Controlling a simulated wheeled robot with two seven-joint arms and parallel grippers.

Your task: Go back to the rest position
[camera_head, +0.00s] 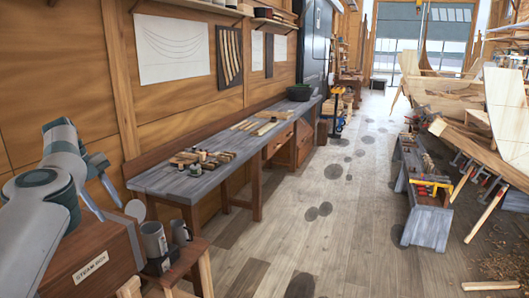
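My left arm comes in from the left edge, grey with dark green joints. My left gripper (110,209) is at its end, above the wooden steam box; its two thin fingers look spread apart, with nothing seen between them. My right gripper is not in view.
A wooden steam box (103,258) stands at lower left, with grey mugs (154,239) beside it. A long grey workbench (157,183) runs along the left wall. A low grey bench (427,225) and the wooden hull (455,103) are on the right. The floor between is clear.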

